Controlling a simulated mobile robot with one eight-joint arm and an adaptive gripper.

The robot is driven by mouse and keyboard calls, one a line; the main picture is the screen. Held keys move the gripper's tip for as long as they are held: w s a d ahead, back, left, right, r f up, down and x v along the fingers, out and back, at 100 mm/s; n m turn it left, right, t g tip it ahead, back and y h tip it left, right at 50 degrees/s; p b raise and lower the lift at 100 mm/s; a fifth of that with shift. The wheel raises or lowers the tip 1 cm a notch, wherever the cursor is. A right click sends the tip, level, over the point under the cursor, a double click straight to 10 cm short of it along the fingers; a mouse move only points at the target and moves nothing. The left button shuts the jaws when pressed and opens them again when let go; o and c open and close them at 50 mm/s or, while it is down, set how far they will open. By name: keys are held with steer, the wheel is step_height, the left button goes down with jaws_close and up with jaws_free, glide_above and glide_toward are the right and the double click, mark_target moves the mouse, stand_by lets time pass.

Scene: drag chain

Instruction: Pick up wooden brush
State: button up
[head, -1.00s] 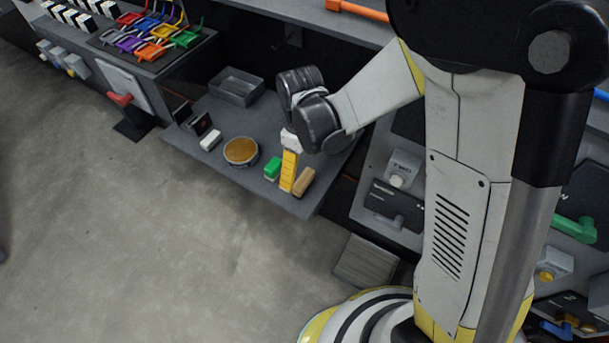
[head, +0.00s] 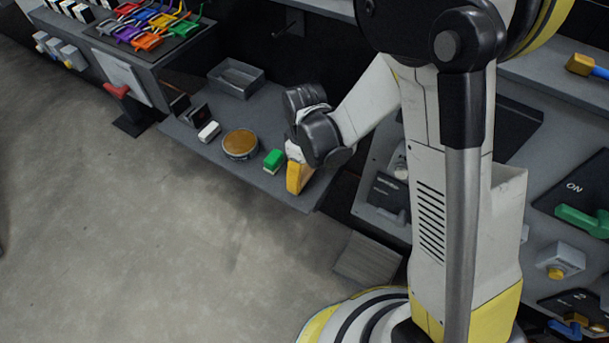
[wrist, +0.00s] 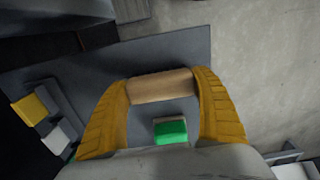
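The wooden brush (wrist: 162,85) is a tan block on the grey shelf (wrist: 185,50). In the wrist view it lies crosswise between the tips of my gripper's two yellow fingers (wrist: 162,82), its ends close to them. I cannot tell whether they touch it. The fingers are spread wide. In the head view my gripper (head: 295,178) points down at the shelf's front right corner and hides most of the brush.
A green block (head: 274,160) with a pale base stands just left of my gripper. A round tin with a brown top (head: 240,143), a white block (head: 209,131) and a grey tray (head: 236,77) are further left on the shelf. Open floor lies in front.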

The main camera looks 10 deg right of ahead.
mark_target(309, 172)
steer(key=shift+c, duration=0.4)
steer(key=shift+r+p, duration=0.3)
steer(key=shift+r, duration=0.3)
steer(key=r, duration=0.1)
steer(key=r+p, duration=0.1)
steer(key=d+r+p, duration=0.1)
steer(key=r, duration=0.1)
steer(key=shift+s+d, duration=0.1)
steer(key=shift+s, duration=0.15)
steer(key=s+d+r+p, duration=0.3)
steer(key=d+r, duration=0.3)
steer(key=d, duration=0.3)
steer(key=shift+s+d, duration=0.25)
steer(key=shift+s, duration=0.4)
